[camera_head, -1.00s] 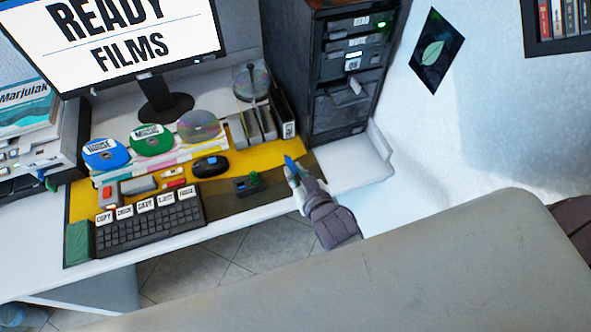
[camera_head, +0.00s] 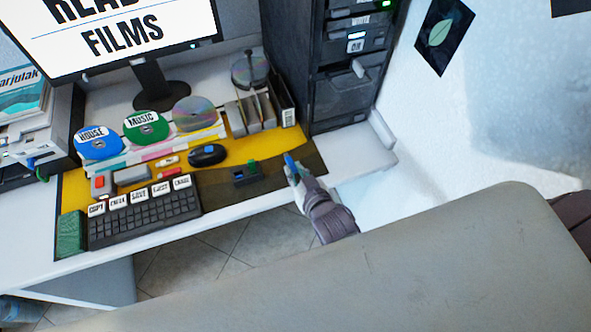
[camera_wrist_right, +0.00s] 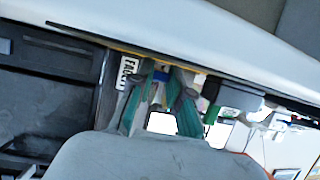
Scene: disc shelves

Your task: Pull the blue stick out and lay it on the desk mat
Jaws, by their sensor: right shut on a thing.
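My right gripper (camera_head: 291,168) is shut on the blue stick (camera_head: 289,160), above the right end of the desk mat near the desk's front edge. The stick's blue end shows above the fingers, and the rest is hidden by them. In the right wrist view a bit of blue (camera_wrist_right: 161,76) shows between the fingers (camera_wrist_right: 160,90). A small dark holder (camera_head: 246,177) with a green stick (camera_head: 252,167) in it stands left of the gripper, apart from it. The desk mat (camera_head: 75,190) is yellow with a dark front part. My left gripper is not in view.
A keyboard (camera_head: 146,217), a mouse (camera_head: 207,155) and small drives crowd the mat's left and middle. Disc shelves (camera_head: 180,150) stand behind. A dark tower (camera_head: 340,95) rises at the back right. Dark mat between keyboard and holder is clear.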

